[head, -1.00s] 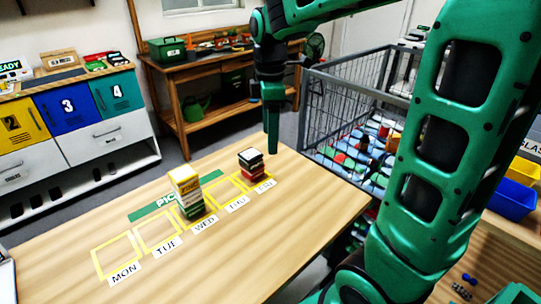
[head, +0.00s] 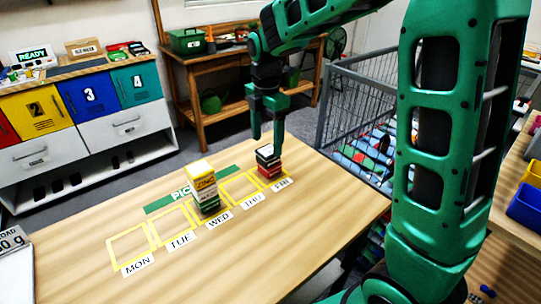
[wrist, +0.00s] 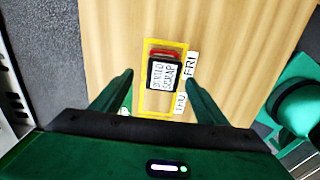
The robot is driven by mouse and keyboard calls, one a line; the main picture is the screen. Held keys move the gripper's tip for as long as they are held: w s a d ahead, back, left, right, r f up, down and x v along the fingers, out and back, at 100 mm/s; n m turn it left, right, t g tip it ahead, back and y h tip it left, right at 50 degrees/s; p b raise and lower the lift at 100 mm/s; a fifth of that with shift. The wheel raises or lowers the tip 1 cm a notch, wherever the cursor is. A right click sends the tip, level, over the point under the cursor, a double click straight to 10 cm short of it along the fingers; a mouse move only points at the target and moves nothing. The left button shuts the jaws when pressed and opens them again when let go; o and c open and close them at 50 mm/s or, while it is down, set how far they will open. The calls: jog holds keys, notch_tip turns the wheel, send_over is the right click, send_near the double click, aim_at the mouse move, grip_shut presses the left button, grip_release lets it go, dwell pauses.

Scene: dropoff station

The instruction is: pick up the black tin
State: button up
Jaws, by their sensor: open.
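The black tin (head: 268,152) with a pale label is the top of a short stack in the FRI square, above a red tin (head: 270,168). In the wrist view the black tin (wrist: 164,75) lies between my finger lines, its label facing up, with a strip of the red tin (wrist: 167,53) beyond it. My gripper (head: 267,144) is open and empty, pointing down just above or behind the stack; the exact gap is unclear. In the wrist view my gripper (wrist: 159,79) has one finger on each side of the black tin, apart from it.
A taller stack with a yellow tin (head: 201,174) on top stands in the WED square. The MON, TUE and THU squares are empty. A grey wire cage (head: 350,110) stands behind the table (head: 90,235) at right.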

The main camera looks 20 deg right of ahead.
aim_at(267, 150)
jog(key=shift+d+f, duration=0.1)
jog(key=shift+f, duration=2.3)
jog(key=c, duration=1.2)
jog(key=shift+c, duration=0.3)
jog(key=shift+r, duration=0.15)
